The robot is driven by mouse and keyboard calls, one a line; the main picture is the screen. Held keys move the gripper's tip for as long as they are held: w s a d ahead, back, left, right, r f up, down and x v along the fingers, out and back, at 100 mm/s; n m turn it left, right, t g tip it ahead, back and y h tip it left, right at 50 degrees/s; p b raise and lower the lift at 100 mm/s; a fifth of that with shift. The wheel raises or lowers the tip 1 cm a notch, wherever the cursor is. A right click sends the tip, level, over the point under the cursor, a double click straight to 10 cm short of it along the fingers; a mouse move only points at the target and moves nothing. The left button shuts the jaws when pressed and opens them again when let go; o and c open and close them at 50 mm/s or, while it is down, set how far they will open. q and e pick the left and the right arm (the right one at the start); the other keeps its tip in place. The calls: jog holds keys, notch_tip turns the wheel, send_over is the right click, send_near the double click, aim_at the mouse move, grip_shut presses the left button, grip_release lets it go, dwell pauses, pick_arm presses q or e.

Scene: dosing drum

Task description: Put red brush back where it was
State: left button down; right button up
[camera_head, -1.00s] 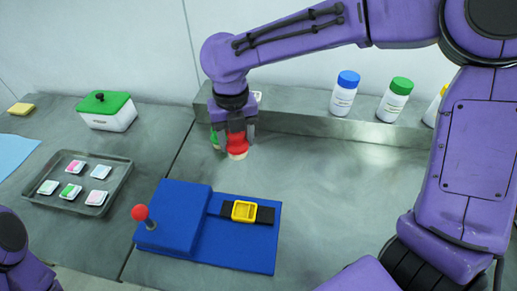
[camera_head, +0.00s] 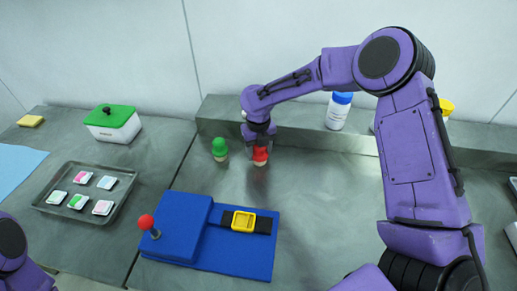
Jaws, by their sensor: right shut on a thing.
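The red brush (camera_head: 260,156) has a rounded red top and a pale underside. It is upright at the back of the grey worktop, near the raised ledge. My right gripper (camera_head: 259,146) is shut on it from above. I cannot tell whether its underside touches the worktop. A similar green brush (camera_head: 220,149) stands to its left, with a small gap between them. My left gripper is not in view; only a part of my left arm shows at the lower left.
A blue base (camera_head: 205,237) with a red-knobbed lever and a yellow frame (camera_head: 243,222) lies in front. A tray (camera_head: 112,213) of small packets and a green-lidded box (camera_head: 113,123) are left. A blue-capped bottle (camera_head: 338,111) stands on the ledge (camera_head: 222,115). Worktop right of the brush is clear.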

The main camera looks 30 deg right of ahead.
jog(key=shift+w+f, duration=0.1)
jog(key=shift+f, duration=0.05)
jog(key=o, duration=1)
jog(key=shift+f, duration=0.15)
notch_tip(320, 180, up, 12)
jog(key=shift+a+r+b, duration=0.1)
jog(key=shift+r+b, duration=0.15)
jog(key=shift+b, duration=0.35)
